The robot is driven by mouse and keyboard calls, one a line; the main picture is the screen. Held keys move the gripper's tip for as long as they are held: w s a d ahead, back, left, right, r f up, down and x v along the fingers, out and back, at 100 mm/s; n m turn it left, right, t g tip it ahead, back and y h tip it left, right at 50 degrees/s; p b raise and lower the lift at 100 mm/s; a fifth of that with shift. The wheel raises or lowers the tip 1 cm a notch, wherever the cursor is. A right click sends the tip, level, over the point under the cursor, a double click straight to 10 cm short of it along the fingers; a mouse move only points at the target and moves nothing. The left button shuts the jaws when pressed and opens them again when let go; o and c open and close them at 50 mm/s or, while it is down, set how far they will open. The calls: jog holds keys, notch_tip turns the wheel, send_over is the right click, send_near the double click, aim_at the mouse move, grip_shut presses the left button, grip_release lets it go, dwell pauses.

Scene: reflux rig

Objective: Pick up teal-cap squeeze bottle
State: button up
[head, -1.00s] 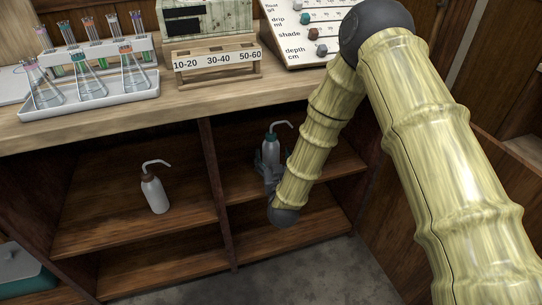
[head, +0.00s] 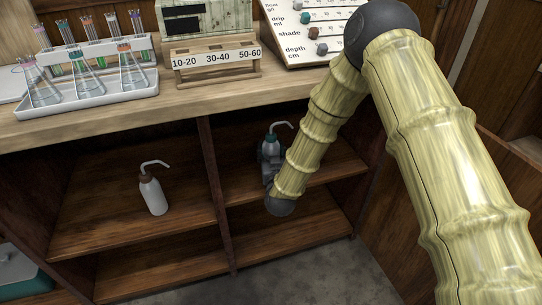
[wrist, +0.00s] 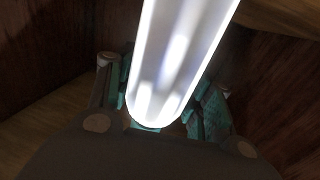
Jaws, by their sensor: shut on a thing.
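The teal-cap squeeze bottle (head: 271,147) is upright in the right shelf bay, its bent white spout pointing right. Its lower part is hidden by my gripper (head: 269,167) and arm in the head view. In the wrist view the white bottle body (wrist: 180,60) fills the middle, between the two fingers of my gripper (wrist: 163,115), which is shut on it. The cap is out of the wrist view. I cannot tell for sure whether the bottle's base touches the shelf.
A second squeeze bottle (head: 153,192) with a brown cap stands in the left bay. A divider (head: 212,180) separates the bays.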

aim_at(272, 145)
jog(key=shift+r, duration=0.25)
jog(key=shift+r+p, duration=0.7)
jog(key=shift+r, duration=0.85)
jog(key=shift+s, duration=0.1)
jog(key=s+d+p, duration=0.1)
jog(key=s+d, duration=0.2)
jog(key=s, duration=0.4)
jog(key=s+d+r+p, duration=0.1)
jog(key=s+d+p, duration=0.1)
jog(key=s+d, duration=0.2)
jog(key=shift+s+r, duration=0.2)
jog(key=shift+s, duration=1.2)
jog(key=shift+s, duration=0.15)
jog(key=w+d+f+m+h, duration=0.1)
jog(key=w+d+f+h, duration=0.1)
jog(key=d+f, duration=0.6)
jog(key=shift+w+d, duration=0.9)
jog(key=shift+d, duration=0.35)
